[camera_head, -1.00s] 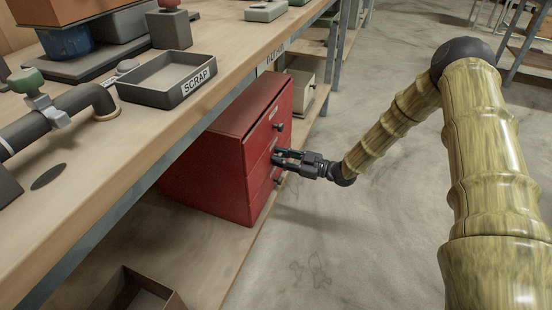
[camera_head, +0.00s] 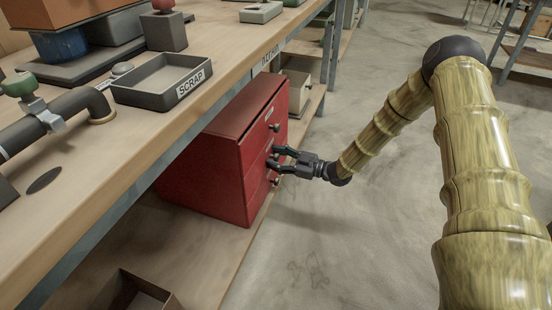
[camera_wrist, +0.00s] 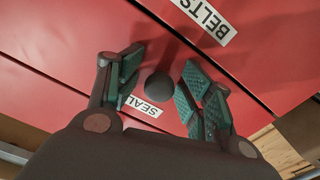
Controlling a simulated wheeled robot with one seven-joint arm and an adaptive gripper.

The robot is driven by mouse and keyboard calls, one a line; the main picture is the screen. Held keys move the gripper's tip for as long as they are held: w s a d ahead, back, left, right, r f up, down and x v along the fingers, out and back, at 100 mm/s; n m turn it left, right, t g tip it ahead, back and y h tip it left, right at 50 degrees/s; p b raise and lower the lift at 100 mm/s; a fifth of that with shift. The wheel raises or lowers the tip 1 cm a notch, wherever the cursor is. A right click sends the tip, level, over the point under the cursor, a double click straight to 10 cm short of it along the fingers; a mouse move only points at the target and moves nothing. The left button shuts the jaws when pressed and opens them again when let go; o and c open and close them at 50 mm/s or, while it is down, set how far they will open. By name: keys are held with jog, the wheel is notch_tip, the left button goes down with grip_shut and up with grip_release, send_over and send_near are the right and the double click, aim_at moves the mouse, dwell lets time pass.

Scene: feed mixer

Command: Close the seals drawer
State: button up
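The red drawer cabinet (camera_head: 228,155) stands on the low shelf under the workbench, its drawer fronts facing right. In the wrist view the seals drawer front (camera_wrist: 60,97) carries a partly hidden label (camera_wrist: 145,106) reading "SEAL". Its dark round knob (camera_wrist: 160,87) sits between my fingertips. The drawer front looks about level with its neighbours; I cannot tell whether a small gap remains. My gripper (camera_head: 274,159) is at the middle of the cabinet front, and it also shows in the wrist view (camera_wrist: 158,80). Its green-padded fingers are apart, one on each side of the knob.
The "BELTS" drawer label (camera_wrist: 205,18) is on the neighbouring drawer. A grey SCRAP tray (camera_head: 163,80) stands on the workbench above. An open brown box (camera_head: 135,295) lies on the low shelf. The floor (camera_head: 330,235) right of the cabinet is clear.

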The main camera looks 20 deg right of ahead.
jog(key=v, duration=1.2)
